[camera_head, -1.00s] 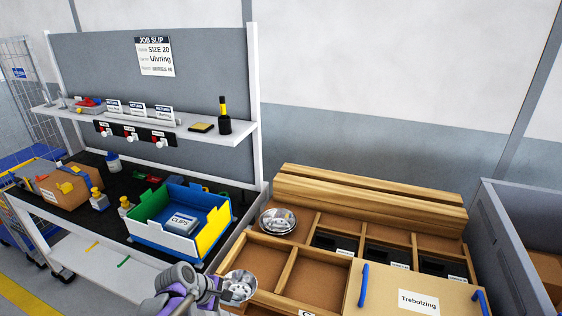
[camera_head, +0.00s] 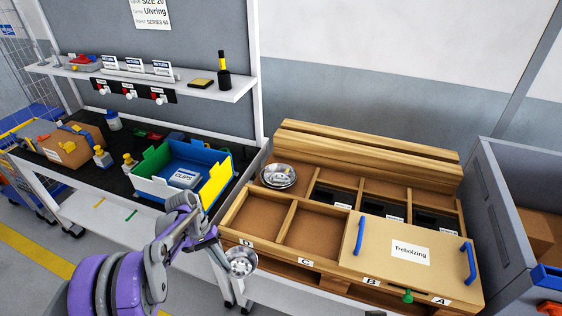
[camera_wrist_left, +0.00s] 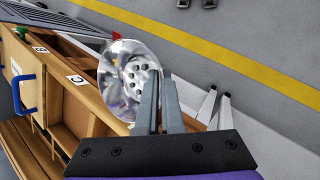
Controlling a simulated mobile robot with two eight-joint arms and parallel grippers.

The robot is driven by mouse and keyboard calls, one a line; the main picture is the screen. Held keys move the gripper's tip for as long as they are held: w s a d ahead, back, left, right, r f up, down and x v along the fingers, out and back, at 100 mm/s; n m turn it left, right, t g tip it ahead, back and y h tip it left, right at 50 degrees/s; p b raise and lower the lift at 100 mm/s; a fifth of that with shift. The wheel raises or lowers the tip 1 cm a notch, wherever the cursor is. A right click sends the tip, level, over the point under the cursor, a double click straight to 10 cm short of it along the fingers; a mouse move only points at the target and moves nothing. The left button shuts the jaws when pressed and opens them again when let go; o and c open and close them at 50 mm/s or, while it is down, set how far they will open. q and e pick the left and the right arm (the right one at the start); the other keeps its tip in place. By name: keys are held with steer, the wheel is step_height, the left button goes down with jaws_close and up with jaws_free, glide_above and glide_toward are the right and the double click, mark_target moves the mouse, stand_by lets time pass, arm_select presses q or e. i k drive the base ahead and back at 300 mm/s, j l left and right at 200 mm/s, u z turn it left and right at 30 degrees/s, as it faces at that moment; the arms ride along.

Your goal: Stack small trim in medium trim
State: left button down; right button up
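My left gripper (camera_head: 228,256) is shut on the rim of a small silver dish-shaped trim (camera_head: 240,263), held in front of the wooden rack's left end. In the left wrist view my fingers (camera_wrist_left: 160,98) are close together at the edge of this trim (camera_wrist_left: 117,72), which is tilted and shows a ring of holes. Another silver trim (camera_head: 279,177), wider, lies in the rack's back left compartment; whether it is one piece or several nested cannot be told. My right gripper is out of view.
The wooden rack (camera_head: 336,263) has open, empty-looking front compartments marked D and C, and a lid (camera_head: 405,244) with blue handles at right. A grey crate (camera_head: 495,215) is at right.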

mark_target(279, 180)
steer(key=k+j+z, duration=0.1)
steer(key=j+z, duration=0.25)
steer(key=k+j+z, duration=0.1)
steer(key=j+z, duration=0.3)
steer(key=k+j+z, duration=0.15)
steer(key=z, duration=0.2)
steer(key=i+l, duration=0.1)
steer(key=i, duration=0.35)
steer(key=i+l, duration=0.1)
steer(key=i, duration=0.3)
